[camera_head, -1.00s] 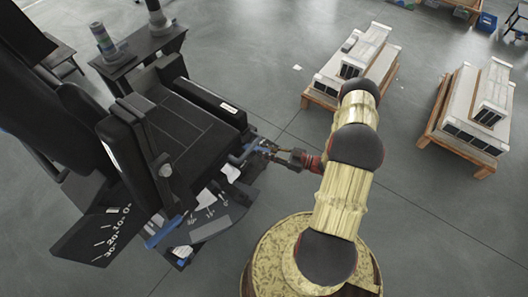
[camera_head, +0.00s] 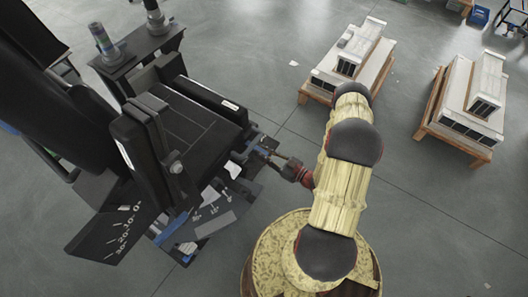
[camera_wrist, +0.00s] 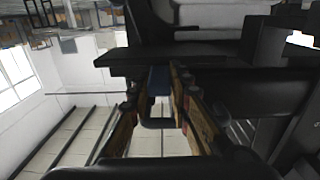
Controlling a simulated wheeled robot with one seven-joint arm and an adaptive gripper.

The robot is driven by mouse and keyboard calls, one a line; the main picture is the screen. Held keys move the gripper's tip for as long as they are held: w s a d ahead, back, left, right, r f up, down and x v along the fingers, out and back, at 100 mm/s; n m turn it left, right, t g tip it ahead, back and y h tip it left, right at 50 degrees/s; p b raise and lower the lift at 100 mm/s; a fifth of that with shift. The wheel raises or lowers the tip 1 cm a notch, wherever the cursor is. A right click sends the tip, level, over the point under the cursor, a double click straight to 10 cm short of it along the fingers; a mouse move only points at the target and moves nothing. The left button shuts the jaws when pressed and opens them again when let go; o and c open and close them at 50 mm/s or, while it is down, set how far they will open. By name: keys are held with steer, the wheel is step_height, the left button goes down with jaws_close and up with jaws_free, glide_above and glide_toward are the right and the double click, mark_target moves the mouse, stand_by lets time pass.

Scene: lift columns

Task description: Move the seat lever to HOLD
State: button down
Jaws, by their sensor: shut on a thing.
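The black seat (camera_head: 195,118) stands left of centre in the head view. A blue lever (camera_head: 254,143) sticks out at its right front side. My gripper (camera_head: 266,153) reaches in from the right and is shut on the lever's end. In the wrist view, a blue piece of the lever (camera_wrist: 158,80) shows between the fingers of my gripper (camera_wrist: 158,98). A plate with small white labels (camera_head: 210,207) lies below the seat's front. The labels are too small to read, so I cannot tell which mark is HOLD.
A dark panel with a number scale (camera_head: 118,232) is at the seat's lower left. A side console (camera_head: 140,48) with upright sticks stands behind the seat. Two pallets with grey units, one at centre right (camera_head: 350,62) and one farther right (camera_head: 468,105), stand apart. The floor between is clear.

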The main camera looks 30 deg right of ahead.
steer(key=c, duration=1.6)
jaws_free()
steer(key=shift+c, duration=0.2)
steer(key=v, duration=1.2)
steer(key=shift+c, duration=0.5)
